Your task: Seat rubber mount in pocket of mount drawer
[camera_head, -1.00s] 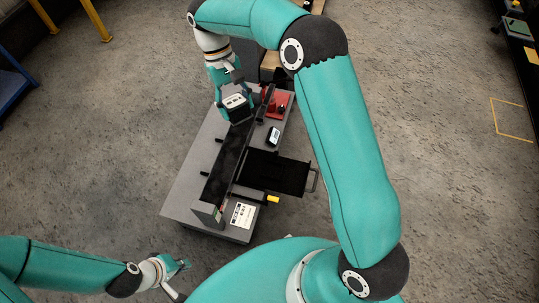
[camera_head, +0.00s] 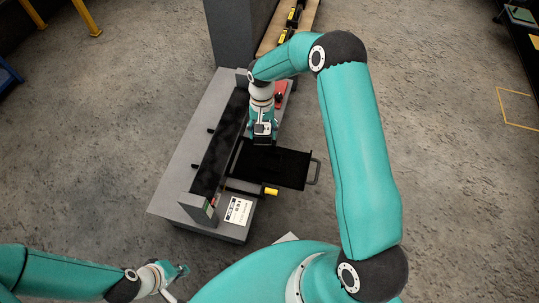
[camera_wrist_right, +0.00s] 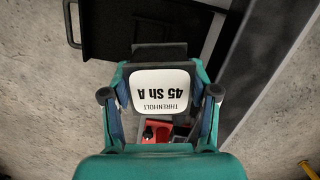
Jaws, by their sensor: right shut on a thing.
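The rubber mount is a dark block with a white label reading "THRENHOLT 45 Sh A" (camera_wrist_right: 160,85). My right gripper (camera_wrist_right: 160,97) is shut on it, one finger on each side. The drawer is pulled out to the right of the bench and has a bar handle.
The grey bench (camera_head: 181,165) carries a long black channel (camera_head: 219,150). A yellow-ended piece (camera_head: 271,191) and a printed white card (camera_head: 238,211) are near its front end. A red fixture (camera_head: 280,90) is behind my right gripper. A grey column (camera_head: 235,35) stands beyond.

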